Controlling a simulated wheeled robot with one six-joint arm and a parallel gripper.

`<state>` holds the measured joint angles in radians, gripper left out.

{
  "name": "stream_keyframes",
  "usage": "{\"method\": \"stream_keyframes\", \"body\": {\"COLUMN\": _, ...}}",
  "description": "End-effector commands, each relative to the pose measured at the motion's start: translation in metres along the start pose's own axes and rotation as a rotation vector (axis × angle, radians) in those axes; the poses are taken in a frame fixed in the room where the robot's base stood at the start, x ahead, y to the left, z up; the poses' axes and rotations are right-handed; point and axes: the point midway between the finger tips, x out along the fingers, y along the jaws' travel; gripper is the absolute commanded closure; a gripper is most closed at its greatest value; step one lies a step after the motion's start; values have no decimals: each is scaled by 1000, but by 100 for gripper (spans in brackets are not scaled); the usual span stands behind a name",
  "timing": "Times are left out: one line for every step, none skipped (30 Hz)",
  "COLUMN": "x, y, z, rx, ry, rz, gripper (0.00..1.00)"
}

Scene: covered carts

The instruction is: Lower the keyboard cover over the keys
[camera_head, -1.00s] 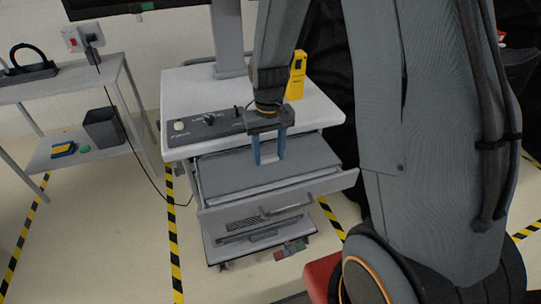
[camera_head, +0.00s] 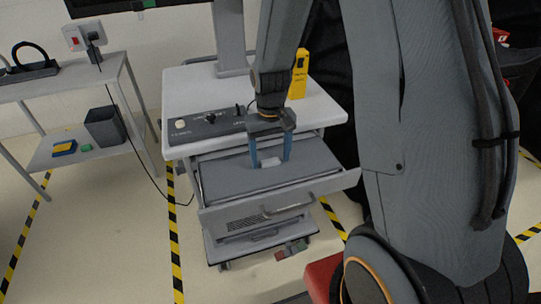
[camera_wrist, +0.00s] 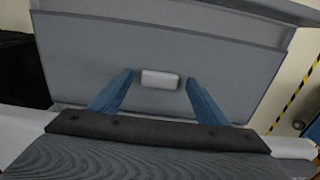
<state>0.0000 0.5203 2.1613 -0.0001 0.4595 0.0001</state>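The keyboard cover (camera_head: 225,178) is a flat grey panel over the pulled-out drawer (camera_head: 235,216) of the cart. It lies nearly level in the head view, and no keys show. A small white tab (camera_wrist: 160,79) stands near the middle of the cover in the wrist view, and it also shows in the head view (camera_head: 270,162). My gripper (camera_head: 271,165) is open, with its two blue fingers pointing down on either side of the tab. In the wrist view a gap shows between each finger and the tab. Whether the fingertips touch the cover is unclear.
A control panel (camera_head: 212,126) with knobs lies along the cart top (camera_head: 188,88) behind the drawer. A yellow device (camera_head: 299,75) and a monitor column (camera_head: 230,38) stand on the cart top. A side shelf (camera_head: 122,72) stands at left. Striped tape marks the floor.

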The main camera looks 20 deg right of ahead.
Motion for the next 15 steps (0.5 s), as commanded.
{"method": "stream_keyframes", "body": {"x": 0, "y": 0, "z": 0, "rx": 0, "ry": 0, "rz": 0, "gripper": 32}}
{"method": "stream_keyframes", "body": {"x": 0, "y": 0, "z": 0, "rx": 0, "ry": 0, "rz": 0, "gripper": 32}}
{"method": "stream_keyframes", "body": {"x": 0, "y": 0, "z": 0, "rx": 0, "ry": 0, "rz": 0, "gripper": 32}}
{"method": "stream_keyframes", "body": {"x": 0, "y": 0, "z": 0, "rx": 0, "ry": 0, "rz": 0, "gripper": 32}}
{"method": "stream_keyframes", "body": {"x": 0, "y": 0, "z": 0, "rx": 0, "ry": 0, "rz": 0, "gripper": 32}}
{"method": "stream_keyframes", "body": {"x": 0, "y": 0, "z": 0, "rx": 0, "ry": 0, "rz": 0, "gripper": 32}}
{"method": "stream_keyframes", "body": {"x": -1, "y": 0, "z": 0, "rx": 0, "ry": 0, "rz": 0, "gripper": 32}}
{"method": "stream_keyframes", "body": {"x": -2, "y": 0, "z": 0, "rx": 0, "ry": 1, "rz": 0, "gripper": 32}}
{"method": "stream_keyframes", "body": {"x": -4, "y": 0, "z": -1, "rx": 0, "ry": 2, "rz": 0, "gripper": 32}}
{"method": "stream_keyframes", "body": {"x": -6, "y": 0, "z": -1, "rx": 0, "ry": 2, "rz": 0, "gripper": 32}}
{"method": "stream_keyframes", "body": {"x": -8, "y": 0, "z": -1, "rx": 0, "ry": 2, "rz": 0, "gripper": 32}}
{"method": "stream_keyframes", "body": {"x": -13, "y": 0, "z": -1, "rx": 0, "ry": 3, "rz": 0, "gripper": 32}}
{"method": "stream_keyframes", "body": {"x": -17, "y": 0, "z": -2, "rx": 0, "ry": 4, "rz": 0, "gripper": 32}}
{"method": "stream_keyframes", "body": {"x": -21, "y": 0, "z": -1, "rx": 0, "ry": 4, "rz": 0, "gripper": 32}}
{"method": "stream_keyframes", "body": {"x": -27, "y": 0, "z": -1, "rx": 0, "ry": 4, "rz": 0, "gripper": 32}}
